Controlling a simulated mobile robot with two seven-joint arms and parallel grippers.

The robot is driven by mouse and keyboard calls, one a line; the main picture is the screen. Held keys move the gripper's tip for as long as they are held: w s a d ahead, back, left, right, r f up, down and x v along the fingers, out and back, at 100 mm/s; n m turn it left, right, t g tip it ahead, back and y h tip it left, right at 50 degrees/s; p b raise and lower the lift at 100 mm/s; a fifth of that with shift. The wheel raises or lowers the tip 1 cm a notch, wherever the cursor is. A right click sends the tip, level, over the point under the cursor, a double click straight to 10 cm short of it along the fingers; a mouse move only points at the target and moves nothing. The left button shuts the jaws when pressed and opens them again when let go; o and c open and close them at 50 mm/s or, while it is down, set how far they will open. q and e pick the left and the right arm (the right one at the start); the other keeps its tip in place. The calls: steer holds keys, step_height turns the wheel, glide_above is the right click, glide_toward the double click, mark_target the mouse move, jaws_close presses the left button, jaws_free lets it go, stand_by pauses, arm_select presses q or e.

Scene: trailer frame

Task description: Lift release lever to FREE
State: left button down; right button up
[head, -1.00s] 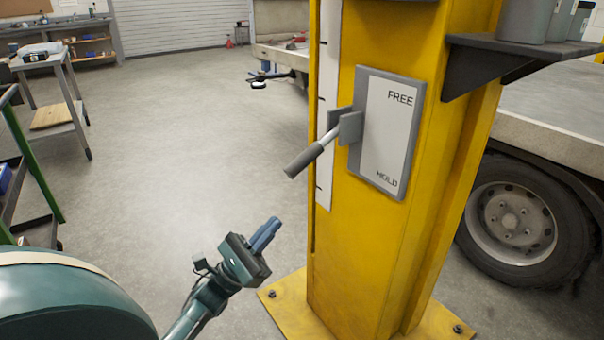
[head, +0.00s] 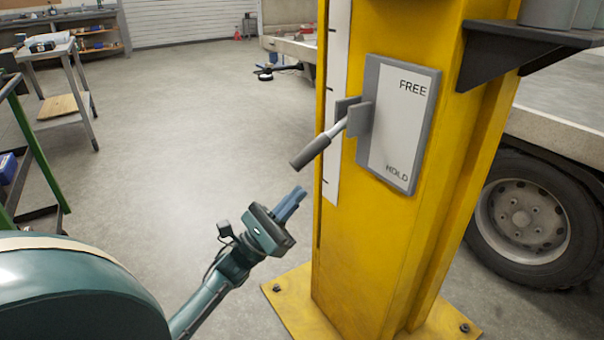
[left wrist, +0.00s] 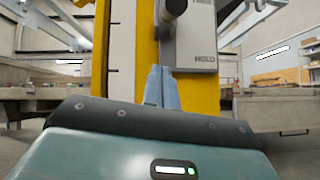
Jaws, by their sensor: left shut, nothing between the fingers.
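The release lever (head: 311,152) has a dark grey grip and a light shaft on a grey bracket, mounted on a plate (head: 398,130) marked FREE above and HOLD below. It points down and to the left, off the yellow post (head: 350,240). My left gripper (head: 297,195) has its blue fingers together and empty, just below the grip and apart from it in the head view. In the left wrist view the fingers (left wrist: 160,87) point at the post, with the grip's end (left wrist: 175,7) above them at the top edge. My right gripper is not in view.
A dark shelf bracket (head: 525,45) juts from the post's right side. A trailer wheel (head: 520,212) stands behind on the right. A grey cart (head: 60,80) and a green-framed rack (head: 35,150) are at left. The floor between them and the post is clear.

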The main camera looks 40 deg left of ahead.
mark_target(324, 141)
arm_select(q)
step_height(324, 141, up, 6)
steer(key=d, duration=0.1)
steer(key=shift+w+d+r, duration=0.2)
steer(key=shift+w, duration=0.25)
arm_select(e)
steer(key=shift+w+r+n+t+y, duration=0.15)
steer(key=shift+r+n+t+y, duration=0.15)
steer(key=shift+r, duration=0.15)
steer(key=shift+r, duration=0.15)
